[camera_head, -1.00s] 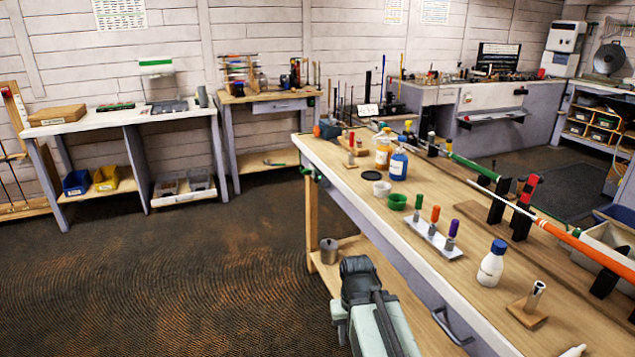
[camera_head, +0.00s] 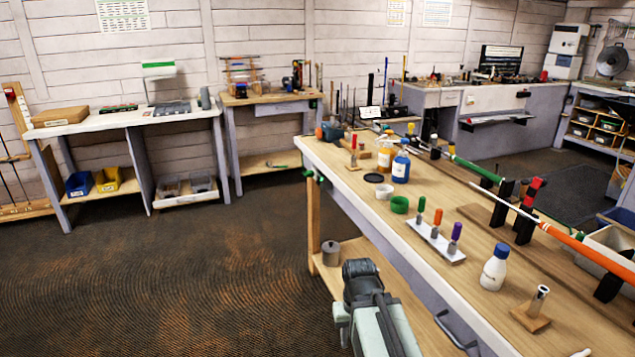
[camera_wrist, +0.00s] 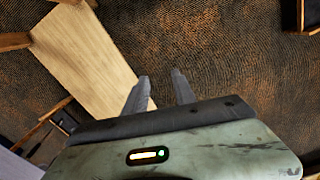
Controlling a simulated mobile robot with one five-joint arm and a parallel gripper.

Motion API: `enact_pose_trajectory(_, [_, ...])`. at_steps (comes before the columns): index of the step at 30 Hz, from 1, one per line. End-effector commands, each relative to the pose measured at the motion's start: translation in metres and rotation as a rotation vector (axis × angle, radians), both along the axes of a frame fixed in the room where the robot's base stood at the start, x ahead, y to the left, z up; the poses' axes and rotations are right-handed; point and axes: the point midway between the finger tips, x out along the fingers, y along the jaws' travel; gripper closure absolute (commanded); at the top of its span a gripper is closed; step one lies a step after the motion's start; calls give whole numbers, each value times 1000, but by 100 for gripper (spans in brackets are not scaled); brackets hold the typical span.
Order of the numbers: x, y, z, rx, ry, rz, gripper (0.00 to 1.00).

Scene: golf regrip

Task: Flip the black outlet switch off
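I cannot make out a black outlet switch in either view. My gripper (camera_wrist: 160,90) shows in the wrist view with its two grey fingers apart and nothing between them. It points down over the dark patterned floor (camera_wrist: 210,45), with a pale wooden board (camera_wrist: 80,45) just to its left. In the head view my arm shows at the bottom centre, beside the front left side of the workbench (camera_head: 345,190). The fingertips cannot be seen there.
The workbench at right holds bottles, a rack of coloured-handled tools (camera_head: 436,240) and an orange-ended club (camera_head: 590,245) on stands. A white-topped table (camera_head: 130,117) and a small wooden table (camera_head: 265,97) stand along the back wall. Floor at left is clear.

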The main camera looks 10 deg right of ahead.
Motion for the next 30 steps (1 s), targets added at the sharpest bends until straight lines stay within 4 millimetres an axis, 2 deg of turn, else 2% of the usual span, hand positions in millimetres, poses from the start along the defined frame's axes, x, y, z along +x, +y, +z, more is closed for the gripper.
enact_pose_trajectory(1, [0, 0, 1, 0, 0, 0, 82])
enact_pose_trajectory(3, [0, 0, 7, 0, 0, 0, 100])
enact_pose_trajectory(5, [0, 0, 18, 0, 0, 0, 100])
enact_pose_trajectory(8, [0, 0, 50, 0, 0, 0, 100])
enact_pose_trajectory(12, [0, 0, 111, 0, 0, 0, 100])
enact_pose_trajectory(15, [0, 0, 149, 0, 0, 0, 100])
enact_pose_trajectory(16, [0, 0, 157, 0, 0, 0, 100])
enact_pose_trajectory(19, [0, 0, 165, 0, 0, 0, 100])
enact_pose_trajectory(23, [0, 0, 158, 0, 0, 0, 100])
enact_pose_trajectory(30, [0, 0, 157, 0, 0, 0, 100])
